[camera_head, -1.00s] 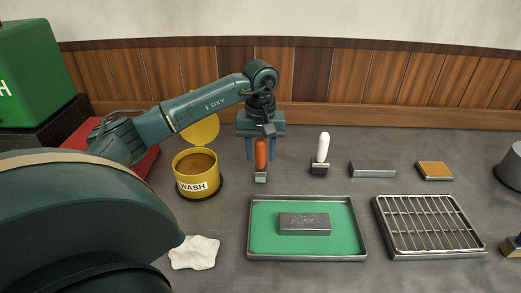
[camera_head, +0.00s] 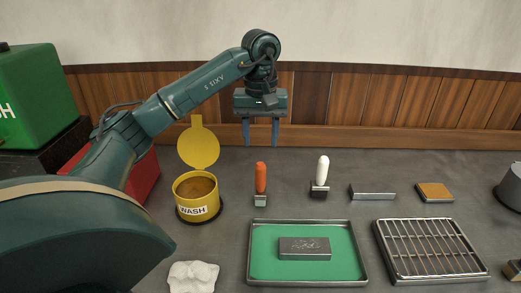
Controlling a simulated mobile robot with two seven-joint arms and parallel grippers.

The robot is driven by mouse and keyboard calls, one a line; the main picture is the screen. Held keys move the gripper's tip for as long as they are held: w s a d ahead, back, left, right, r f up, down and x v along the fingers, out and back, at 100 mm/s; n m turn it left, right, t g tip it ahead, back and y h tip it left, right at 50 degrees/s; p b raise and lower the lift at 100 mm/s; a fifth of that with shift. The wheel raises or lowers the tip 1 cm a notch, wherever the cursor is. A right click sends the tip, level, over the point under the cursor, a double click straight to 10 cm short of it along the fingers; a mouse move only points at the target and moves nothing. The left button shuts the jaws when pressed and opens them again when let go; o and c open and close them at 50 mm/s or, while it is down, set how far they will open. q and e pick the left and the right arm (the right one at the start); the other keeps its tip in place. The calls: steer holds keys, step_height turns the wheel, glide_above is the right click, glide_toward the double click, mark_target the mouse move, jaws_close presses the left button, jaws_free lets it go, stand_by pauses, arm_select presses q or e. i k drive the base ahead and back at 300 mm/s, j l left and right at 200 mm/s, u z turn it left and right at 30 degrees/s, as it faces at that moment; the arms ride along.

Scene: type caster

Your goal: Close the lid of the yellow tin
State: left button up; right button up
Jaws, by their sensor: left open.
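The yellow tin (camera_head: 197,211), with a "WASH" label, stands upright at the left of the table. Brown content shows inside it. Its round yellow lid (camera_head: 199,149) is open and stands up at the tin's back rim. My left gripper (camera_head: 261,144) is open and empty, fingers pointing down. It is to the right of the lid and raised above the table, above the orange-handled tool in the picture. My right gripper is not in view.
An orange-handled tool (camera_head: 260,182) and a white-handled tool (camera_head: 321,176) stand right of the tin. A green-lined tray (camera_head: 345,262) and a wire rack (camera_head: 430,250) are in front. A white cloth (camera_head: 193,277) lies near the tin. A red box (camera_head: 146,178) is at left.

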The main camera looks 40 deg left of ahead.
mark_target(198, 148)
steer(key=k, duration=1)
